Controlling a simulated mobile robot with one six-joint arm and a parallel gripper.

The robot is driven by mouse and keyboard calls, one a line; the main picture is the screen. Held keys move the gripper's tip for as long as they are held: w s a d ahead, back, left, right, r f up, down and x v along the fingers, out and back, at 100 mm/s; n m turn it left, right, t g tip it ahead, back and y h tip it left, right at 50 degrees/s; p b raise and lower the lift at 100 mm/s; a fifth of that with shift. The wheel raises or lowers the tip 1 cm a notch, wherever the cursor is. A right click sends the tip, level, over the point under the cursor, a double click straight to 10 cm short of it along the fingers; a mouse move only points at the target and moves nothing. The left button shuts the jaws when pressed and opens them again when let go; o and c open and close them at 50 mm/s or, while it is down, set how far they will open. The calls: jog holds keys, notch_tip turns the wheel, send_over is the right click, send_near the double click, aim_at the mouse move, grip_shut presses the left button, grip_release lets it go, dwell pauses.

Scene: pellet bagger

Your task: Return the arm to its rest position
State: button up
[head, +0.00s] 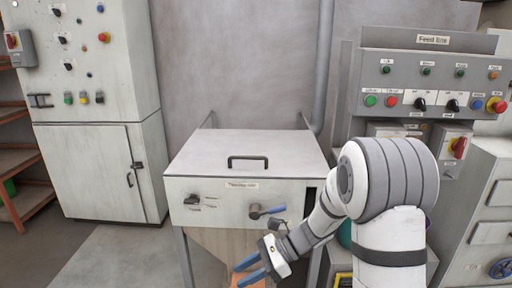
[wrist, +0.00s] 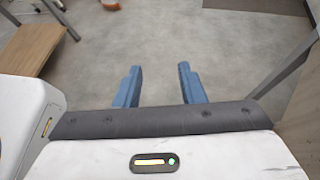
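My gripper (head: 249,270) hangs low in front of the grey hopper box in the head view, below its front panel. In the wrist view the two blue fingers of my gripper (wrist: 160,88) stand well apart with bare floor between them, so it is open and empty. My white arm reaches in from the right, with its large grey-banded joint in front of the control panel. The arm is bent down and to the left. It hides part of the hopper's right side.
A control panel (head: 430,85) with buttons stands behind my arm. A cabinet (head: 90,170) stands left. Open floor (head: 115,258) lies between cabinet and hopper.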

jog(key=s+d+r+n+t+h+p, duration=0.2)
jog(key=s+d+r+n+h+p, duration=0.4)
jog(key=r, duration=0.5)
jog(key=s+d+r+n+t+h+p, duration=0.3)
jog(key=s+d+r+n+h+p, duration=0.3)
jog(key=s+d+r+n, duration=0.3)
notch_tip(320, 180, up, 2)
jog(key=shift+d+n+t, duration=0.3)
jog(key=shift+d+n, duration=0.1)
jog(key=shift+d, duration=0.85)
jog(key=shift+s, duration=0.1)
